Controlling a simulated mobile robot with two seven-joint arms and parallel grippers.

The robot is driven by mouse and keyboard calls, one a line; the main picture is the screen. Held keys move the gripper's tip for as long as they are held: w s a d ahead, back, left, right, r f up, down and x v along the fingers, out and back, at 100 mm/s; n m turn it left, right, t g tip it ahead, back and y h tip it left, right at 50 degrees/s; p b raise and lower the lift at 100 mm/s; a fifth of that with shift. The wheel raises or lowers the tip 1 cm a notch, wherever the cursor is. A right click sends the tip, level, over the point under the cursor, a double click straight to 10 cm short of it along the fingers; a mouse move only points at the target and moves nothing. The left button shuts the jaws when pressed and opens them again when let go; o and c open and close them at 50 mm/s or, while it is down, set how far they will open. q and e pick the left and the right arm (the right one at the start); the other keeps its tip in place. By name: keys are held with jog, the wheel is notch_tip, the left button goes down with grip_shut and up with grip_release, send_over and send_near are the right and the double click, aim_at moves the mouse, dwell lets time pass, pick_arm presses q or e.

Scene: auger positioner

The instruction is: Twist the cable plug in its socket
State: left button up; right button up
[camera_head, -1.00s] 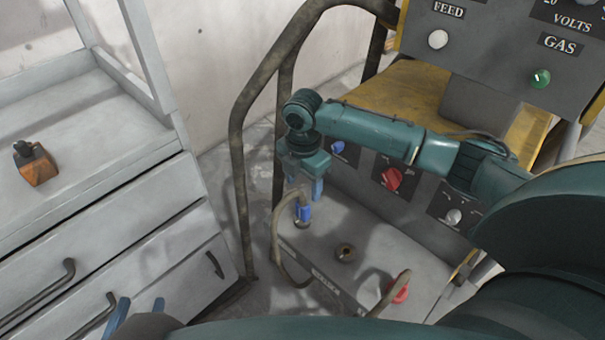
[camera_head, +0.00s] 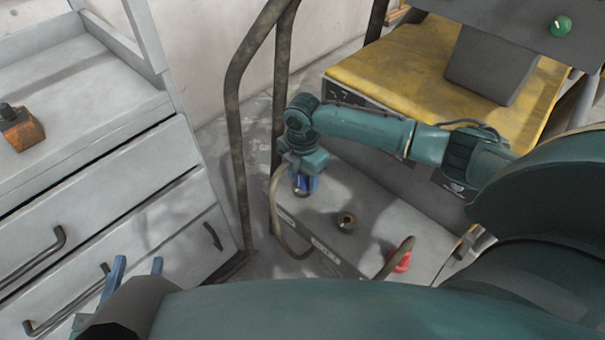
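The blue cable plug (camera_head: 302,186) stands in its socket at the far left end of the grey machine top (camera_head: 375,215). A brown-grey cable (camera_head: 274,215) loops from it down the left side. My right gripper (camera_head: 307,182) points down at the plug, its blue fingers overlapping it in the picture. The fingers and plug have much the same colour, so I cannot tell whether they grip it. My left gripper (camera_head: 135,270) is at the lower left, fingers apart and empty, in front of the grey drawers.
A bent metal rail (camera_head: 235,130) rises on the left. A grey drawer cabinet (camera_head: 100,190) holds an orange-brown block (camera_head: 21,133).

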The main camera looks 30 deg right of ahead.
jog(key=c, duration=1)
jog(key=shift+r+m+p, duration=0.15)
jog(key=shift+m+p, duration=0.15)
jog(key=shift+p, duration=0.2)
jog(key=shift+m+p, duration=1.7)
jog(key=shift+p, duration=0.2)
jog(key=shift+m+p, duration=0.45)
jog(key=shift+m, duration=0.15)
jog(key=shift+m+p, duration=0.3)
jog(key=shift+p, duration=0.2)
jog(key=shift+m+p, duration=1.45)
jog(key=shift+m, duration=0.75)
